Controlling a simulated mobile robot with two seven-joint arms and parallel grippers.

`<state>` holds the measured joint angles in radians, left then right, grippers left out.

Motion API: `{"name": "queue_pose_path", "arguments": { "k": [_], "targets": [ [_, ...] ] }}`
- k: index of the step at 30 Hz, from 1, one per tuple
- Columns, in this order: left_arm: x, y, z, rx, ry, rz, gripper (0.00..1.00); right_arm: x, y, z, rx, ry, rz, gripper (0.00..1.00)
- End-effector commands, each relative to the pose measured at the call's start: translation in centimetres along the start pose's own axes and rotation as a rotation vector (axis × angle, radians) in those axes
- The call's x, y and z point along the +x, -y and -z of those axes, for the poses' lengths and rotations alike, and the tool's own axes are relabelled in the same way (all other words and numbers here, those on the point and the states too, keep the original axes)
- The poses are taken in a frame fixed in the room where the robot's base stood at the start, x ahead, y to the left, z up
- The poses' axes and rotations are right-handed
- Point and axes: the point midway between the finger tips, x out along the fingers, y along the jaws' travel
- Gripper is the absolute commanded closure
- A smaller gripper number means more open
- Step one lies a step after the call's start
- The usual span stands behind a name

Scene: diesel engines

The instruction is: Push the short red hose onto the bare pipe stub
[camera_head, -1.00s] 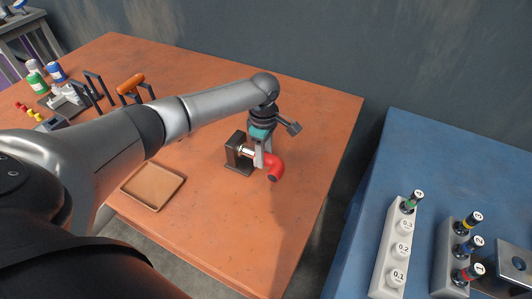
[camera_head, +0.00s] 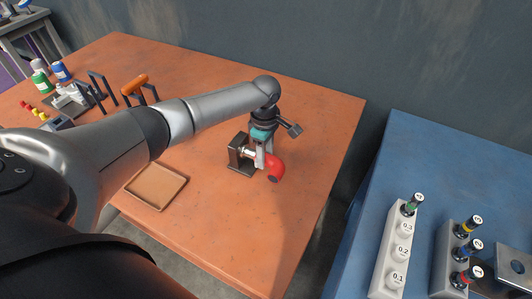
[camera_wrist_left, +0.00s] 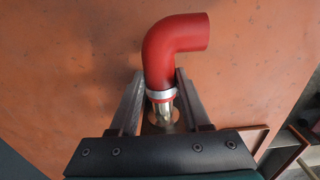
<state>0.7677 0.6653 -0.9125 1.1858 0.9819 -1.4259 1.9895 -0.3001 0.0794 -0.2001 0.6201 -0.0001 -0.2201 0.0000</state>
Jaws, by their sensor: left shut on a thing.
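The short red hose (camera_head: 275,169) is a bent elbow with a silver clamp band near one end. It also shows in the wrist view (camera_wrist_left: 168,45), its clamped end between the fingers. My left gripper (camera_head: 260,160) is shut on the hose near that end; its fingers show on both sides in the wrist view (camera_wrist_left: 160,95). The bare pipe stub (camera_head: 247,153) is a short silver pipe on a dark bracket (camera_head: 239,158), left of the fingers. The hose end is lined up close to the stub. The fingers hide whether it overlaps. My right gripper is out of view.
A tan tray (camera_head: 155,186) lies on the orange table (camera_head: 215,225) at the front left. An orange-handled tool (camera_head: 135,84), dark racks and bottles stand at the back left. A blue table (camera_head: 370,215) with labelled holders is on the right.

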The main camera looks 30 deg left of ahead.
Motion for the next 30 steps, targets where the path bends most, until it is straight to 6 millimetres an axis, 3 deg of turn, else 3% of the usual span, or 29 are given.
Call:
{"name": "queue_pose_path", "arguments": {
  "k": [14, 15, 24, 30],
  "targets": [
    [0.00, -0.03, -0.25, 0.001, 0.005, -0.001, 1.00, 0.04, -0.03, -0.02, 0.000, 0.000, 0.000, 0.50],
    [0.00, -0.03, -0.26, 0.001, 0.006, -0.001, 0.52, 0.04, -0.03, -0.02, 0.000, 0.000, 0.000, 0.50],
    [0.01, -0.01, -0.16, 0.001, 0.003, 0.000, 0.18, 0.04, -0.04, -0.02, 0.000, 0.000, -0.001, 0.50],
    [0.04, 0.02, -0.11, 0.000, 0.002, 0.001, 0.18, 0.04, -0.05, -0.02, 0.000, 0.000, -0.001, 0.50]
  ]
}}
